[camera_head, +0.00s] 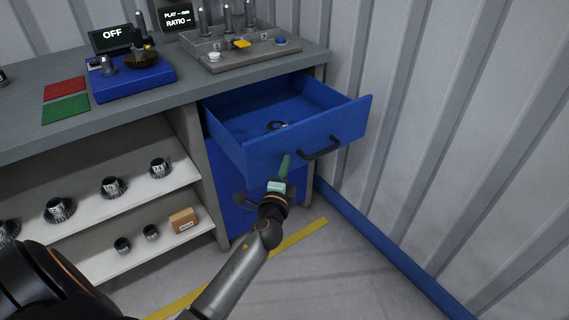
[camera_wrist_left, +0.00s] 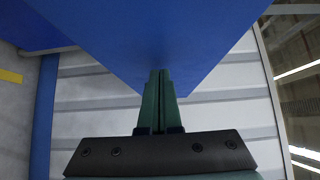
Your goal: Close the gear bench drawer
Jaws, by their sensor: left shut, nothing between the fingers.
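The blue gear bench drawer (camera_head: 263,153) is pulled well out from under the right end of the bench in the head view. Its black handle (camera_head: 321,149) is on the front panel, and a small dark ring (camera_head: 276,125) lies inside. My left gripper (camera_head: 285,160) is shut and empty, with its green fingers at the lower part of the drawer front, left of the handle. In the left wrist view the shut fingers (camera_wrist_left: 159,75) point at the large blue drawer surface (camera_wrist_left: 150,30). I cannot tell whether they touch it. My right gripper is not in view.
The grey bench top (camera_head: 150,110) carries a blue gear unit (camera_head: 130,78) and a grey post fixture (camera_head: 235,45). Shelves (camera_head: 130,195) with several gears are at left. A corrugated wall (camera_head: 440,120) stands close on the right. Floor in front is clear.

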